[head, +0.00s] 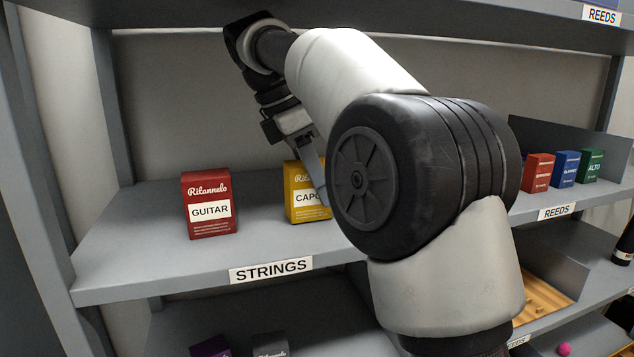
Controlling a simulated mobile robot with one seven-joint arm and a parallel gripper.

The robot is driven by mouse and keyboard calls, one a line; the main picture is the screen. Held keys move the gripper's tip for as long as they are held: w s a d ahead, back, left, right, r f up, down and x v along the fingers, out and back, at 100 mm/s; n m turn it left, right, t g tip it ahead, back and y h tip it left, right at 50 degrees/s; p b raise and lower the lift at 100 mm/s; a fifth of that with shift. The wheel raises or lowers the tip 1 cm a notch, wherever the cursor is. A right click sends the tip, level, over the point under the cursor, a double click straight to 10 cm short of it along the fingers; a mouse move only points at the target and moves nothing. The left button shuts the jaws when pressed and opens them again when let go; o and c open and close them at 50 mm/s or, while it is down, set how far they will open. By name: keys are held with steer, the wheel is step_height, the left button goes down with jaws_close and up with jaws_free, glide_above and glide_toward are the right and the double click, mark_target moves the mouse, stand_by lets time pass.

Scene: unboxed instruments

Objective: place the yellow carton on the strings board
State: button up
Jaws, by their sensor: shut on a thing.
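The yellow carton (300,209), labelled CAPO, is upright on or just above the STRINGS board (140,260); I cannot tell whether its base touches. My gripper (316,180) is at the carton's upper right and is shut on it. My arm hides the carton's right part and most of the gripper's fingers. The board carries a white STRINGS label (271,270) on its front edge.
A red GUITAR carton (209,205) stands on the board to the left, with a gap between it and the yellow carton. Small red (538,172), blue (565,169) and green (590,166) cartons stand on the REEDS board at right. Another shelf board (400,22) hangs above.

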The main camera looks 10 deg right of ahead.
steer(key=shift+f, duration=0.1)
steer(key=o, duration=1.1)
steer(key=shift+p+v, duration=0.55)
steer(key=shift+v, duration=0.4)
steer(key=a, duration=0.3)
steer(key=s+a+p, duration=0.1)
steer(key=a, duration=0.3)
steer(key=s+a+p, duration=0.1)
steer(key=a, duration=0.2)
steer(key=shift+a+f, duration=0.15)
steer(key=shift+s+a+f, duration=0.1)
steer(key=shift+a, duration=0.55)
